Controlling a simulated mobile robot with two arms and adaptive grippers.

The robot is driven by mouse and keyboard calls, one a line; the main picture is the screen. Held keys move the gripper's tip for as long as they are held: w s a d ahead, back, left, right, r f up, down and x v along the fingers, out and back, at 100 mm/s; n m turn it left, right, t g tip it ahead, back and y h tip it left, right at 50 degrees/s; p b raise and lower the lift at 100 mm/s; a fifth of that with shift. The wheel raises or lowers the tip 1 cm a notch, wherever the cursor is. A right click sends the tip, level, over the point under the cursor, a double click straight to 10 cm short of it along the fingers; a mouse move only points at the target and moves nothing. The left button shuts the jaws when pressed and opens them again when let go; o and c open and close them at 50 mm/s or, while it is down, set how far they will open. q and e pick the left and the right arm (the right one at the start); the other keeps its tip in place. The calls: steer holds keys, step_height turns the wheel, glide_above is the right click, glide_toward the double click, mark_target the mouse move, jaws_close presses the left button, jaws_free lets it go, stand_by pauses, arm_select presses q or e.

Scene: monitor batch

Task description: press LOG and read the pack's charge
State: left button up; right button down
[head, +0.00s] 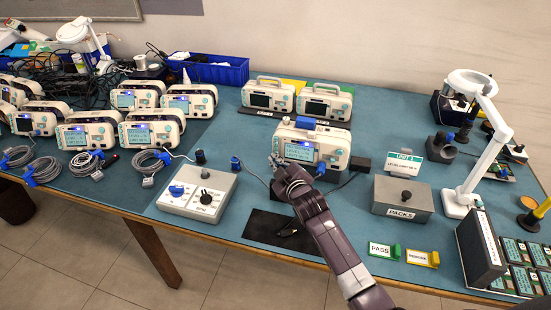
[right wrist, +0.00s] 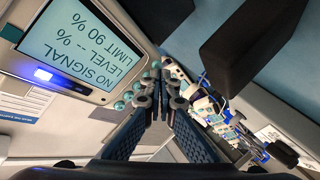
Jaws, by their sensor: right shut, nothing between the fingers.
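The monitor (head: 331,142) under test is a cream unit with a lit blue screen, standing at the middle of the bench with a blue block on top. In the right wrist view its screen (right wrist: 80,45) reads upside down "NO SIGNAL", "LEVEL -- %", "LIMIT 90 %". Small teal buttons (right wrist: 127,96) run beside the screen; which one is LOG I cannot tell. My right gripper (head: 277,163) is shut and empty, its fingertips (right wrist: 160,88) close to the buttons at the monitor's front. I cannot tell whether they touch. My left gripper is out of view.
A grey PACKS box (head: 400,210) with a limit sign (head: 405,164) stands at right, near PASS (head: 380,250) and REWORK (head: 418,257) tags. A knob box (head: 198,192) is left. More monitors (head: 150,128) and coiled cables fill the left. A magnifier lamp (head: 490,130) stands far right.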

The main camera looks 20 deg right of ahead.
stand_by(0.8)
steer(key=shift+s+a+p, duration=0.4)
steer(key=shift+s+p, duration=0.2)
steer(key=shift+s, duration=0.05)
steer(key=shift+s+a+p, duration=0.6)
steer(key=shift+s+a, duration=0.1)
steer(key=shift+s, duration=0.35)
steer(key=shift+s+a+p, duration=0.55)
steer(key=shift+s+a, duration=0.15)
steer(key=shift+s, duration=0.3)
